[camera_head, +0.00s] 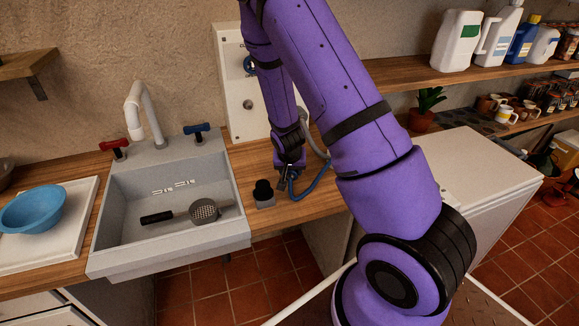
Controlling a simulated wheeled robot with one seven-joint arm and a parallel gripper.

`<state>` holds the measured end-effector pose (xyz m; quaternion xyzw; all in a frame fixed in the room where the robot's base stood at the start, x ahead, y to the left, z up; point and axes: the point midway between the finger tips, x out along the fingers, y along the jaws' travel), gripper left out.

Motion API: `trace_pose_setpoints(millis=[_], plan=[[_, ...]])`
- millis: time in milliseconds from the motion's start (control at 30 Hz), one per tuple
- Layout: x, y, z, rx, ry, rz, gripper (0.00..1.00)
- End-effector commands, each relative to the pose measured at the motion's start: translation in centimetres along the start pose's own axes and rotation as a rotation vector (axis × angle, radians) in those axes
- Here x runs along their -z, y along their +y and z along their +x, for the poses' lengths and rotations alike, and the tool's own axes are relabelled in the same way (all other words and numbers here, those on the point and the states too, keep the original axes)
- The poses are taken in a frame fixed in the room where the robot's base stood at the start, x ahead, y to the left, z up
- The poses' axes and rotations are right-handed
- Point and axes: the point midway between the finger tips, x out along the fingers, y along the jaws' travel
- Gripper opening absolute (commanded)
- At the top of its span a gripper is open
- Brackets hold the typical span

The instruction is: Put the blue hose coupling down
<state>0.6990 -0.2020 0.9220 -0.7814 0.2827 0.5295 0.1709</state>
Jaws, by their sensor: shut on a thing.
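My gripper (287,173) points down over the wooden counter right of the sink. It is shut on the blue hose coupling, which is small here and mostly hidden by the fingers. A blue hose (312,189) curves from the gripper to the right, close above the counter, and passes behind my arm. I cannot tell whether the coupling touches the counter. A grey block with a black round top (263,192) stands just left of the gripper, apparently apart from it.
The grey sink (120,222) on the left holds a strainer (205,210). A pale upright panel (236,90) with a blue fitting stands behind the gripper. A blue bowl (33,209) sits at the far left. Bare counter (245,160) shows left of the gripper.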

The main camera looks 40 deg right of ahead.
Motion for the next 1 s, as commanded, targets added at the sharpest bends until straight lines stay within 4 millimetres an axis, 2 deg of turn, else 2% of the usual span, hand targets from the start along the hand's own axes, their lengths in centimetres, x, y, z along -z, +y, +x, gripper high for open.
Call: trace_pose_setpoints(millis=[100,467,500,600,1000], plan=[[-0.62,0.04,0.54,0.000,0.000,-0.001,0.20],[-0.72,0.05,0.81,0.000,0.001,0.000,0.20],[-0.74,0.05,0.86,0.000,0.001,0.000,0.50],[-0.72,0.04,0.82,0.001,0.001,0.000,0.73],[-0.58,-0.01,0.28,0.002,0.002,0.000,0.73]])
